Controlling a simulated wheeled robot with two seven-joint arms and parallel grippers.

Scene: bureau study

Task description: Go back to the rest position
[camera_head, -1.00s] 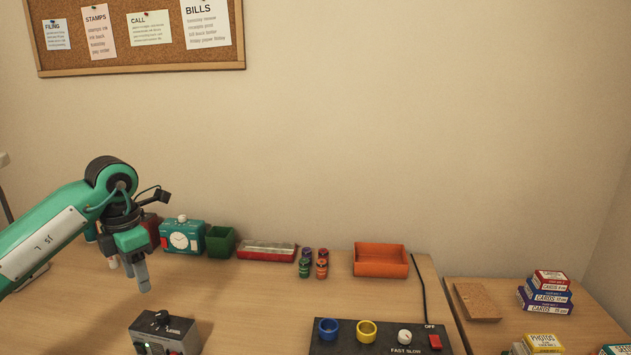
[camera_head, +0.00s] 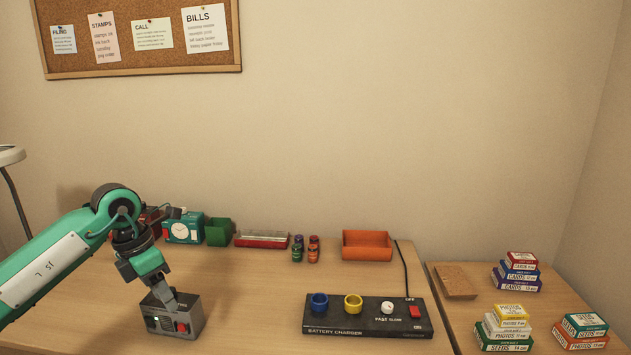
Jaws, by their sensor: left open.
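My left gripper (camera_head: 168,298) comes in from the left on a green arm. It points down, open, and its fingers overlap the top of a small dark grey box (camera_head: 190,304) in the picture. The box has a red switch (camera_head: 182,327) and a small green light on its front. I cannot tell whether the fingers touch the box, and part of its top is hidden. My right gripper is not in view.
A battery charger (camera_head: 365,330) with blue and yellow rings stands front centre. Along the back are a teal clock (camera_head: 183,228), green bin (camera_head: 219,232), red tray (camera_head: 262,244), several small batteries (camera_head: 306,256) and an orange tray (camera_head: 366,257). Stacked card boxes (camera_head: 519,268) stand right.

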